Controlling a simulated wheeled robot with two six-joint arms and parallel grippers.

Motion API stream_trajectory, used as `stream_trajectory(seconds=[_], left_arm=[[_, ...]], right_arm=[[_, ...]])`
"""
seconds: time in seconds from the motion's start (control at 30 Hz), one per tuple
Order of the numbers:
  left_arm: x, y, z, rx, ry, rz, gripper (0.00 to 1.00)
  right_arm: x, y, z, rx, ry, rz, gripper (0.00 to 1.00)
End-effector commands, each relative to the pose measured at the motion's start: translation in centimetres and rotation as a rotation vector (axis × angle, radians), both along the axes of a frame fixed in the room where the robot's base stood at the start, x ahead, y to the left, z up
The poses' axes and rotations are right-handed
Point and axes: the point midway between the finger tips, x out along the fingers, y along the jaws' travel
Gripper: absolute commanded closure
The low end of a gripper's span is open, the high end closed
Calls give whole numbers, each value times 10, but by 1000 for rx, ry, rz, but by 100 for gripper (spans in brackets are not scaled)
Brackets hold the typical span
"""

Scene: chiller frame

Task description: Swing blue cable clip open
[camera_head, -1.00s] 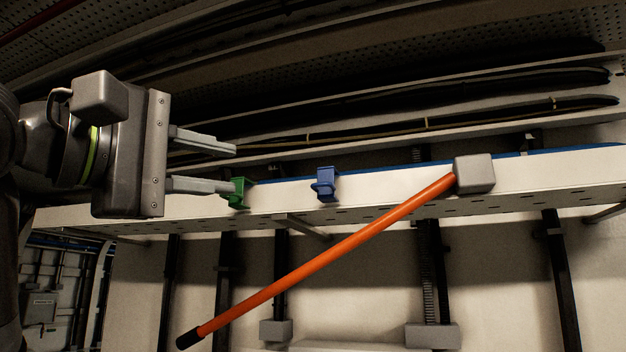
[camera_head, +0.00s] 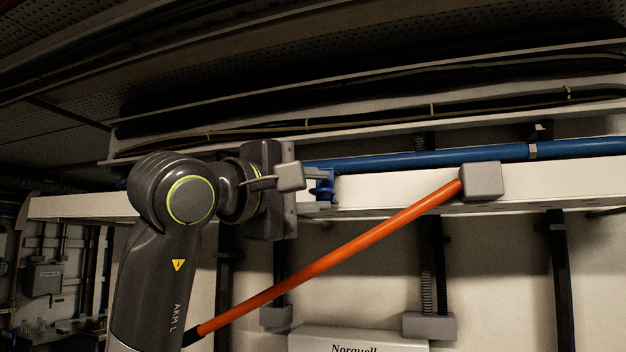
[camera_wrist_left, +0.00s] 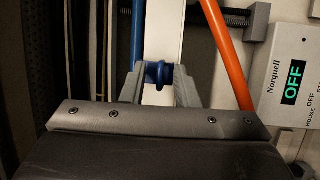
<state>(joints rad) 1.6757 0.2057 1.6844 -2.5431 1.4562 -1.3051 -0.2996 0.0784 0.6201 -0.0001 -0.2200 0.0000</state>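The blue cable clip (camera_head: 323,186) is on the white beam, at the right end of my left gripper in the head view. In the left wrist view the clip (camera_wrist_left: 158,73) sits between the fingertips, with the blue cable (camera_wrist_left: 138,30) running away from it. My left gripper (camera_wrist_left: 159,85) is open, with its two fingers apart on either side of the clip. Contact between fingers and clip is hard to tell. In the head view my wrist hides most of the fingers. My right gripper is not in view.
An orange pole (camera_head: 335,257) slants down from a grey block (camera_head: 482,181) on the white beam (camera_head: 400,188), passing close to my left gripper. A Norquell box (camera_head: 357,341) is low on the wall. Black cable bundles run above. My left arm covers the green clip's area.

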Motion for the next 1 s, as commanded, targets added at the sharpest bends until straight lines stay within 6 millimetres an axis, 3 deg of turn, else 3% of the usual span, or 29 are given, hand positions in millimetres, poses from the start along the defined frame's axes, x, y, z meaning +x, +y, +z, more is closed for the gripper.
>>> stream_trajectory(seconds=[0.23,0.47,1.0], left_arm=[[1,0,0,0,0,0,72],[1,0,0,0,0,0,100],[0,0,3,6,22,-1,100]], right_arm=[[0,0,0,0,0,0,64],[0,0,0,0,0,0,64],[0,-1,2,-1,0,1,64]])
